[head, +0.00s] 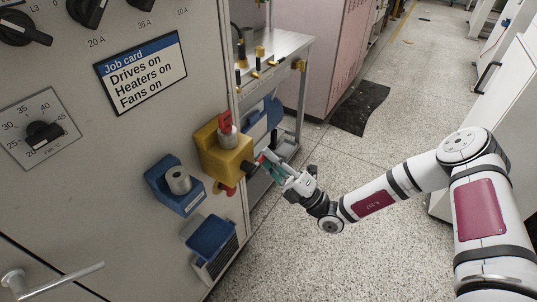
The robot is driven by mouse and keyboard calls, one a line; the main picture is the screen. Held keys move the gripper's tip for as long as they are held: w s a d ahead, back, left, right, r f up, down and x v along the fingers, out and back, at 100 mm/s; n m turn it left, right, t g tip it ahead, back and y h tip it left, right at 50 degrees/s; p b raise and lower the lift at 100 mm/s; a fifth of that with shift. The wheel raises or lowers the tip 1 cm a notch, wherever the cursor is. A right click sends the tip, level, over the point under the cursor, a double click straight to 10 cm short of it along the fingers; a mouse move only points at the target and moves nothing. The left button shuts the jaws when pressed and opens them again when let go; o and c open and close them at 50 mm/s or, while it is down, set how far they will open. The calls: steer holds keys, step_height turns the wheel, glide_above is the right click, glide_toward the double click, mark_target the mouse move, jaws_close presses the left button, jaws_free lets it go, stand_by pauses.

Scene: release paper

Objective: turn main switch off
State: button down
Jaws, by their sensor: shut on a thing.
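A yellow switch box (222,150) is mounted at the right edge of the grey cabinet panel; I take it to be the main switch. A red part with a grey cylinder (226,128) sits on its upper front, and more red shows at its lower edge. A dark handle (250,166) sticks out at its right side. My gripper (266,167) reaches in from the right and is shut at this handle, with a small red piece by the fingertips. The fingers partly hide the handle, so its exact angle is unclear.
Two blue boxes (172,186) (207,238) are on the panel beside and below the yellow box. A job card (142,74) and a dial (43,132) are further left. A metal workbench (285,45) stands behind. Speckled floor (350,262) is open at the right.

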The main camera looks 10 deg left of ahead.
steer(key=shift+s+f+m+t, duration=0.1)
steer(key=shift+f+m+t, duration=0.25)
steer(key=shift+m, duration=0.35)
steer(key=c, duration=1.9)
jaws_free()
steer(key=shift+t, duration=0.25)
steer(key=v, duration=1.2)
steer(key=shift+d+r, duration=0.2)
